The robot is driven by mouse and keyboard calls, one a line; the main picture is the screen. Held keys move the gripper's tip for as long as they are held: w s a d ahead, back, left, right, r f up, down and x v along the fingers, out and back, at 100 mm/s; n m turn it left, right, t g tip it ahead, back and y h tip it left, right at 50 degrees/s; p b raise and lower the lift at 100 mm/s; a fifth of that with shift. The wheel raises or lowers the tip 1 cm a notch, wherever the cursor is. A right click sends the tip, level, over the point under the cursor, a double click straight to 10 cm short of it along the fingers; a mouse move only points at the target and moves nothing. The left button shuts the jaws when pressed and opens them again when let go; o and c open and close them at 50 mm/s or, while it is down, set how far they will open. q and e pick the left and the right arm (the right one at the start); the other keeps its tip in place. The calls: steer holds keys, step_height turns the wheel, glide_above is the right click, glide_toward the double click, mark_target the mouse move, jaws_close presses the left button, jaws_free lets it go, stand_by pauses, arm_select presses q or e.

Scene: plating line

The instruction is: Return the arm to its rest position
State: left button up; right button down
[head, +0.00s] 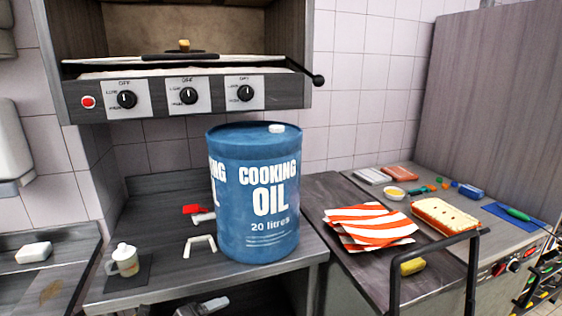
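Neither of my grippers can be made out in the head view, and no arm of mine shows clearly. The task names no object other than the arm. A grey and white item (203,306) shows at the bottom edge under the counter, partly cut off; I cannot tell what it is.
A large blue cooking oil drum (258,200) stands on the steel counter (150,285), below a grill with knobs (187,97). A white lidded cup (125,260) stands left. Striped napkins (368,227) and a bread loaf (444,216) lie right, behind a black rail (436,246).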

arm_select(q)
steer(key=s+a+f+n+g+y, duration=0.35)
steer(key=s+f+n, duration=0.55)
steer(key=s+n, duration=0.45)
steer(key=s+a+f+n+g+y, duration=0.35)
steer(key=s+f+n, duration=0.55)
steer(key=s+n, duration=0.45)
step_height(320, 180, down, 23)
steer(key=s+g, duration=0.1)
steer(key=s+a+f, duration=0.2)
steer(key=s+f, duration=0.6)
steer(key=s+a+f+m+g, duration=0.1)
steer(key=s+f, duration=0.8)
steer(key=shift+a+f, duration=0.15)
steer(key=shift+a, duration=0.2)
steer(key=shift+s, duration=0.1)
